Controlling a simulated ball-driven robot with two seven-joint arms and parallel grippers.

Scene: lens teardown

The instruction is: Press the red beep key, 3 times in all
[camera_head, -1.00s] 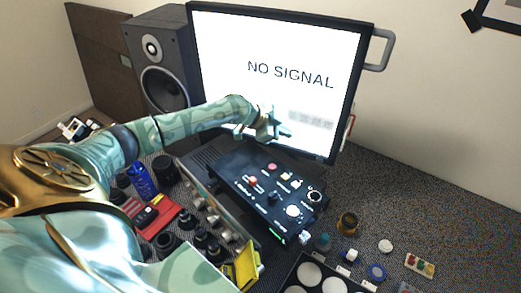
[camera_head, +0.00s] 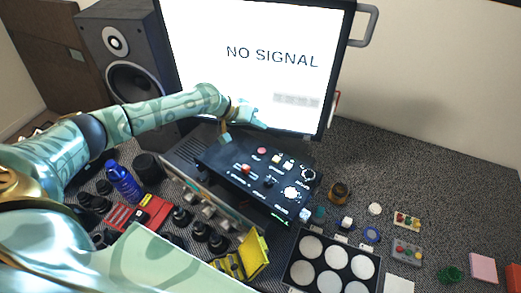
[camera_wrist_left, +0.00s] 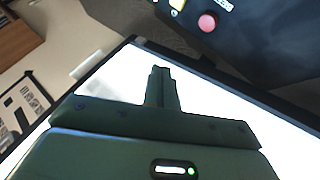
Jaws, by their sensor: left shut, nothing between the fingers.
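A round red key (camera_head: 262,151) sits on the back part of the black control box (camera_head: 225,160); its label is too small to read. The red key also shows near the top of the left wrist view (camera_wrist_left: 207,22), right of and beyond the fingertips. A second reddish control (camera_head: 246,168) sits nearer the front of the box. My left gripper (camera_head: 226,137) is shut and empty, at the back left of the box in front of the screen, apart from the red key. In the left wrist view its fingers (camera_wrist_left: 161,85) are together. My right gripper is not in view.
The monitor (camera_head: 270,60) reads "NO SIGNAL" and stands close behind the gripper. A speaker (camera_head: 125,50) stands at the left. Bottles, a red case (camera_head: 150,212) and a yellow item (camera_head: 253,252) crowd the front left. A tray (camera_head: 292,272) of white discs lies in front.

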